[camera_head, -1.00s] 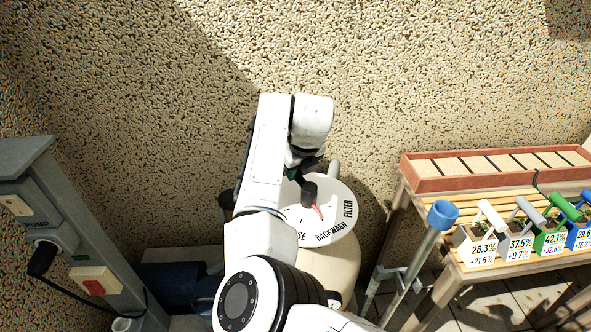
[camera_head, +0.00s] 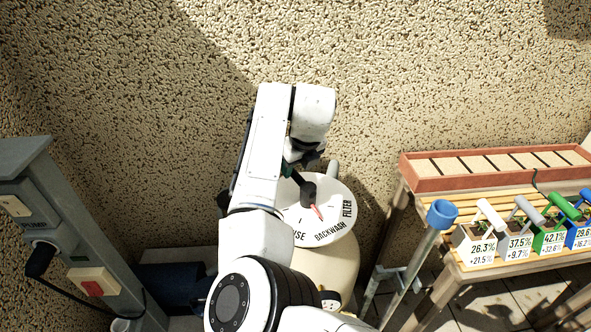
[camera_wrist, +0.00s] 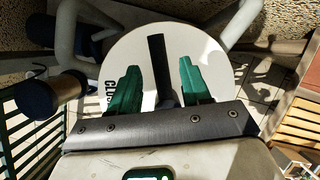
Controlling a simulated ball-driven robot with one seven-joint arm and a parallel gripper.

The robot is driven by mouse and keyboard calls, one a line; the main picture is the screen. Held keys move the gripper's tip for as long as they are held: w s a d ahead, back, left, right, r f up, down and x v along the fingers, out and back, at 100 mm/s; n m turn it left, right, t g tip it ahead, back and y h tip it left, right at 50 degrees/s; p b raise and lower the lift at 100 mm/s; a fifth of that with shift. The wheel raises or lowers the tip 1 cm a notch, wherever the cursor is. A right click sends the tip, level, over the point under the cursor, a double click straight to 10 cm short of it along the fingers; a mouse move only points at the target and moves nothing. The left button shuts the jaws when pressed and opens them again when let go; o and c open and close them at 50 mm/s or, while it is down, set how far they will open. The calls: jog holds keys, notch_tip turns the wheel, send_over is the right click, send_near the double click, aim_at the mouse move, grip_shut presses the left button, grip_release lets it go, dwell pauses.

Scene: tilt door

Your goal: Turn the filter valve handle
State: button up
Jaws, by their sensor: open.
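The filter valve is a round white dial (camera_head: 342,196) on a cream tank (camera_head: 335,268). FILTER, BACKWASH and part of another word show on it. Its dark handle (camera_head: 308,193) carries a red pointer (camera_head: 319,212) aimed near the end of BACKWASH. In the wrist view the handle (camera_wrist: 159,66) is a dark bar over the white dial (camera_wrist: 182,38). My gripper (camera_wrist: 158,82) is open, with one green finger on each side of the bar and visible gaps. In the head view my wrist is above the dial and mostly hides the fingers.
Pipes (camera_wrist: 92,12) flank the dial in the wrist view. A grey pump post (camera_head: 75,235) stands at left. A wooden bench (camera_head: 460,205) with a planter tray (camera_head: 440,183) and several labelled boxes is at right, beside a blue-topped pole (camera_head: 442,213). A textured wall is behind.

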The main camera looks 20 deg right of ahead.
aim_at(302, 184)
jog(key=v, duration=0.8)
jog(key=shift+r+b, duration=0.25)
jog(key=shift+b, duration=0.2)
jog(key=shift+s, duration=0.1)
jog(key=s+d+f+n+h, duration=0.1)
jog(key=s+d+f+n, duration=0.1)
jog(key=d+f, duration=0.1)
jog(key=s+d+f+n+h, duration=0.1)
jog(key=s+d+f+n, duration=0.1)
jog(key=d+f+n, duration=0.1)
jog(key=s+d+f+n+h, duration=0.1)
jog(key=s+d+f+n, duration=0.1)
jog(key=d, duration=0.3)
jog(key=shift+s+f, duration=0.45)
jog(key=shift+s, duration=0.1)
jog(key=s+d+f+n+g, duration=0.1)
jog(key=s+f+n+g, duration=0.1)
jog(key=s+f+n, duration=1.55)
jog(key=s+a+f+n+y, duration=0.1)
jog(key=s+a+n, duration=0.3)
jog(key=s, duration=0.4)
jog(key=s+a+f+n+g+y, duration=0.1)
jog(key=s+a+f+n+y, duration=0.1)
jog(key=s, duration=0.7)
jog(key=a+f+n, duration=0.1)
jog(key=a+n, duration=0.1)
jog(key=n, duration=0.1)
jog(key=shift+s+a+g, duration=0.25)
jog(key=shift+s+g, duration=0.05)
jog(key=shift+s, duration=0.05)
